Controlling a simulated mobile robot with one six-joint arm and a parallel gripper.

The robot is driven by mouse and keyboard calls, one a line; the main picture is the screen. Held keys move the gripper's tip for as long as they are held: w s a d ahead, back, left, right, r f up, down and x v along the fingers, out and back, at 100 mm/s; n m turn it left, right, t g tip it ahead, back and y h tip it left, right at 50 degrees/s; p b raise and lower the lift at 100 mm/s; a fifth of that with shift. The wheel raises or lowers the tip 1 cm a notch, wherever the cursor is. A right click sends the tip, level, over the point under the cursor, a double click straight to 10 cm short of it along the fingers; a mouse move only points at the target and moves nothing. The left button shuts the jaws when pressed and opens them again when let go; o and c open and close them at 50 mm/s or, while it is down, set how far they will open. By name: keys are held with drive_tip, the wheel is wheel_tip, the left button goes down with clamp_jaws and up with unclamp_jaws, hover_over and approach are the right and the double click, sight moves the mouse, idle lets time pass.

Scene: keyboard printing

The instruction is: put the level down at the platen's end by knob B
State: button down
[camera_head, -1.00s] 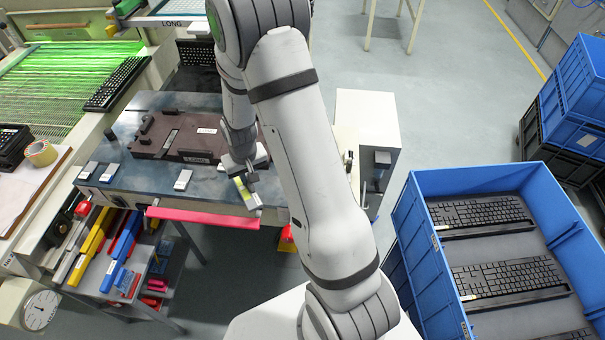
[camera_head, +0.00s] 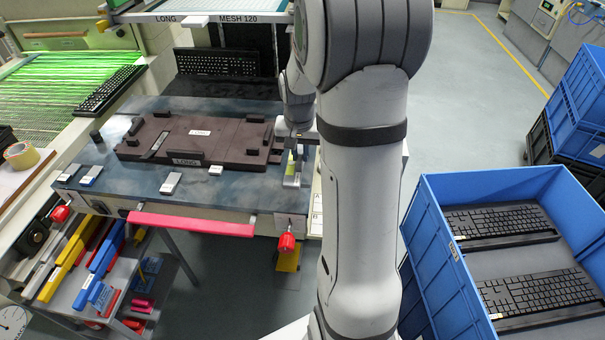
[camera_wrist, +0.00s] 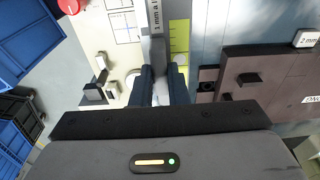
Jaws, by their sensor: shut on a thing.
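My gripper (camera_head: 298,132) is shut on the level (camera_head: 293,172), a pale bar with a yellow-green part, at the right end of the blue-grey platen (camera_head: 235,190). I cannot tell whether the level touches the platen. A red knob (camera_head: 286,243) is at the platen's front right, below the level; a red knob also shows in the wrist view (camera_wrist: 70,5). Another red knob (camera_head: 60,214) is at the front left. Their letters are not readable.
A dark brown fixture marked LONG (camera_head: 195,140) covers the platen's middle, left of the level. Small pale blocks (camera_head: 171,183) lie along the front. A pink-red bar (camera_head: 190,224) runs below the front edge. A blue crate (camera_head: 440,255) with keyboards stands at right.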

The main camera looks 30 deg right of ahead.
sight(300, 170)
drive_tip(key=shift+f, duration=3.2)
drive_tip(key=shift+f, duration=0.15)
drive_tip(key=c, duration=1.4)
unclamp_jaws()
